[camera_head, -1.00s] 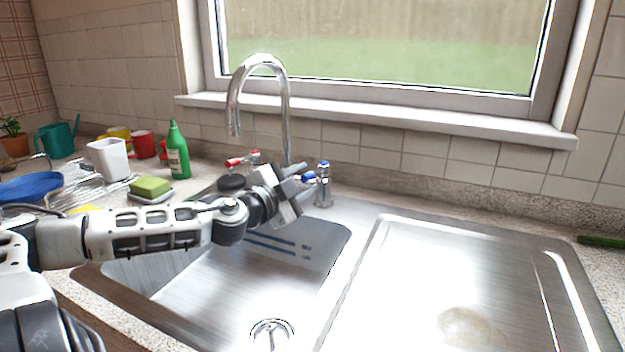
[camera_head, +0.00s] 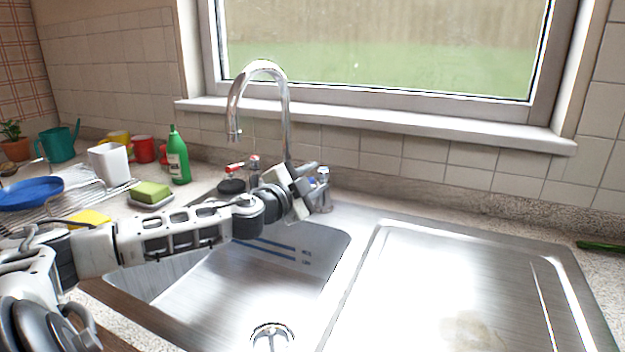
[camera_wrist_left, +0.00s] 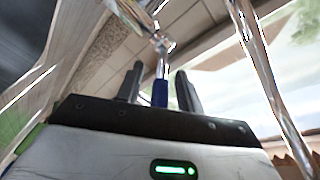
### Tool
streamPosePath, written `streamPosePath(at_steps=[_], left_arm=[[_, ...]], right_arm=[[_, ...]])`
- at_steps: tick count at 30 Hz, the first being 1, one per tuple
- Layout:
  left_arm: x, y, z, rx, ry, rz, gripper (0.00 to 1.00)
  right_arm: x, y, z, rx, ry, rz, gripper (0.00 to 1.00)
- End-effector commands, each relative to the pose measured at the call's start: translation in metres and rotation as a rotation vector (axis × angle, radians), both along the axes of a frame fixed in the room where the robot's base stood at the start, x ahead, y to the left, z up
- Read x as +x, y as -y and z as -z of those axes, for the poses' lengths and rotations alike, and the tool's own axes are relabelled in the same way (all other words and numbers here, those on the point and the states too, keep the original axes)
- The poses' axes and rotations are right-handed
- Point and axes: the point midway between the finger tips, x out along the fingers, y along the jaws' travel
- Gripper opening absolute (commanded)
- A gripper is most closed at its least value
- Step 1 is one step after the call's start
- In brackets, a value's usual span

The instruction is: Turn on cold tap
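The cold tap (camera_head: 323,196) is a chrome post with blue marking, right of the tall curved spout (camera_head: 287,125) behind the sink. In the left wrist view its blue lever (camera_wrist_left: 160,93) stands between the two dark fingers of my left gripper (camera_wrist_left: 159,88), with a small gap visible on each side. In the head view my left gripper (camera_head: 312,180) is at the tap and hides most of the lever. The hot tap (camera_head: 254,168), with a red lever, stands left of the spout. My right gripper is out of view.
My left arm reaches over the steel sink basin (camera_head: 240,300). A drainboard (camera_head: 430,270) lies clear on the right. A green bottle (camera_head: 178,160), a sponge (camera_head: 151,191), a white cup (camera_head: 109,164) and a dish rack stand on the left. The window sill (camera_head: 400,120) is behind.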

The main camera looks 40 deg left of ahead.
Motion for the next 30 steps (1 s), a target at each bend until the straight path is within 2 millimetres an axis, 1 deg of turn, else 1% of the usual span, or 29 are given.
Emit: streamPosePath(at_steps=[1,4,10,15,17,24,30], left_arm=[[0.0,0.0,0.0,0.0,0.0,0.0,0.29],[0.0,0.0,0.0,0.0,0.0,0.0,0.01],[0.0,0.001,-0.001,-0.002,0.001,-0.007,0.0],[0.003,0.007,-0.006,-0.009,0.006,-0.092,0.0],[0.005,0.011,-0.006,-0.01,0.006,-0.142,0.0],[0.012,0.02,-0.001,-0.006,0.005,-0.316,0.0],[0.013,0.022,0.0,-0.001,0.0,-0.373,0.0]], right_arm=[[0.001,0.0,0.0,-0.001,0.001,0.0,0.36],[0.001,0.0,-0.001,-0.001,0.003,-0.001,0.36],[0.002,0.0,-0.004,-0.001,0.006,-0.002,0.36],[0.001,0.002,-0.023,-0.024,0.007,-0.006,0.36],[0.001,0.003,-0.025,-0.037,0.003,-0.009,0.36],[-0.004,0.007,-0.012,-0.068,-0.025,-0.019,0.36],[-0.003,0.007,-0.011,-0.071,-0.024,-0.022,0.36]])
